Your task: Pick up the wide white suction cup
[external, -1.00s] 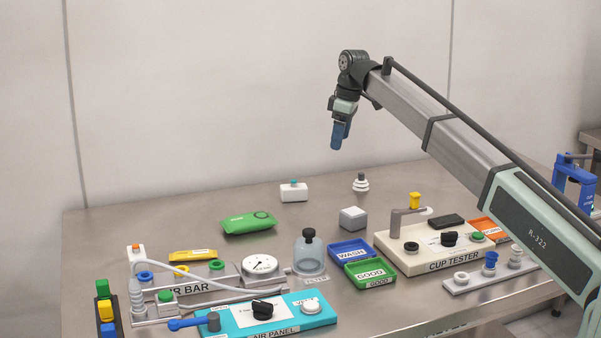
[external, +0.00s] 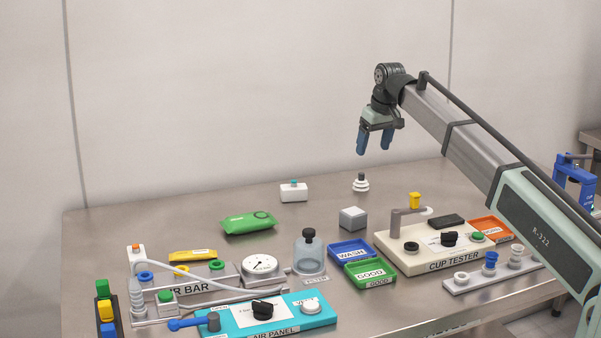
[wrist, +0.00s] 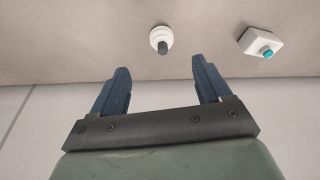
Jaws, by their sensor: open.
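A white stepped suction cup with a dark grey stem (external: 361,184) stands upright at the back of the steel table. It also shows in the wrist view (wrist: 161,40), beyond the fingertips and roughly between their lines. My gripper (external: 374,150) is open and empty, with its blue fingers apart, above the back of the table and the white cup. In the wrist view my gripper (wrist: 155,62) shows both fingers clear of the cup, touching nothing.
A white box with a teal button (external: 293,192) stands left of the cup; it also shows in the wrist view (wrist: 262,42). A grey cube (external: 353,218), a green packet (external: 248,222) and the cup tester (external: 445,250) stand nearer the front. The table around the cup is clear.

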